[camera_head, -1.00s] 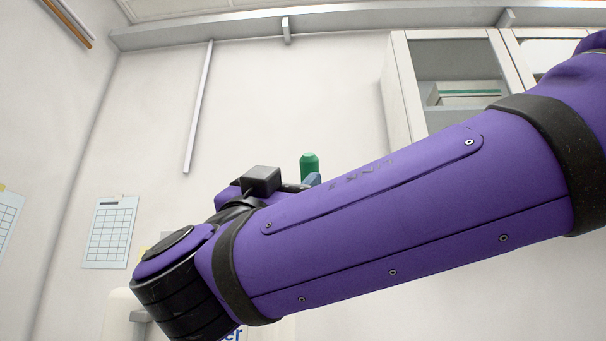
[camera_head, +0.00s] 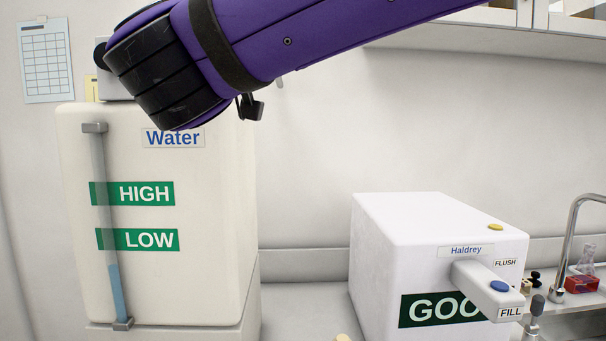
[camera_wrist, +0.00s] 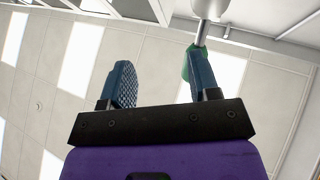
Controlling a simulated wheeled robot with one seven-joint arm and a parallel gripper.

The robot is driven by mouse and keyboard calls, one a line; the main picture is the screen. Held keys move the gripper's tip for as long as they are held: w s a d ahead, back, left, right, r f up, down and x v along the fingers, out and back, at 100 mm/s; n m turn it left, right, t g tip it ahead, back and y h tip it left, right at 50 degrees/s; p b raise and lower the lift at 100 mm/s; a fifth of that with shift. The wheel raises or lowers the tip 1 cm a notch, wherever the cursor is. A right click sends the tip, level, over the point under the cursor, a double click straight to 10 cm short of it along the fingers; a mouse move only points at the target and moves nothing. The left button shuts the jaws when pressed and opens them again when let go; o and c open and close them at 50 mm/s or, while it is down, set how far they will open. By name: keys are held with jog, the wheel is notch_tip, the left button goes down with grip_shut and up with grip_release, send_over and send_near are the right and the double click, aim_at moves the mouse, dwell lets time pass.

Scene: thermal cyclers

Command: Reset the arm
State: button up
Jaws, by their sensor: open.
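My gripper (camera_wrist: 161,62) shows only in the wrist view. Its two blue fingers stand well apart, and the space between them is empty. A green thing (camera_wrist: 187,66) shows beside and partly behind the right finger, with a metal rod and a white rounded part above it. I cannot tell what it is or whether it touches the finger. In the head view my purple arm (camera_head: 330,32) crosses the top, its black joint in front of the upper part of the water tank (camera_head: 215,240). My gripper is outside that view.
The white Haldrey machine (camera_head: 385,250) stands on the counter, with a blue button (camera_head: 499,286) and a yellow button (camera_head: 495,227). A tap (camera_head: 572,225) and a red block (camera_head: 581,284) are at the right. Ceiling panels and lights fill the wrist view's background.

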jog(key=w+d+f+n+g, duration=0.2)
jog(key=d+f+g, duration=0.55)
jog(key=d, duration=0.65)
jog(key=w+d+f+n+g, duration=0.1)
jog(key=d+f+n+g, duration=0.2)
jog(key=d+f+g, duration=0.55)
jog(key=s+d+f+y, duration=0.5)
jog(key=s+f, duration=0.1)
jog(key=f, duration=0.2)
jog(key=s+d+f+n+g+y, duration=0.1)
jog(key=s+d+f+y, duration=0.4)
jog(key=f, duration=0.4)
jog(key=shift+s+d+f, duration=0.25)
jog(key=shift+s+d, duration=0.4)
jog(key=shift+s, duration=0.35)
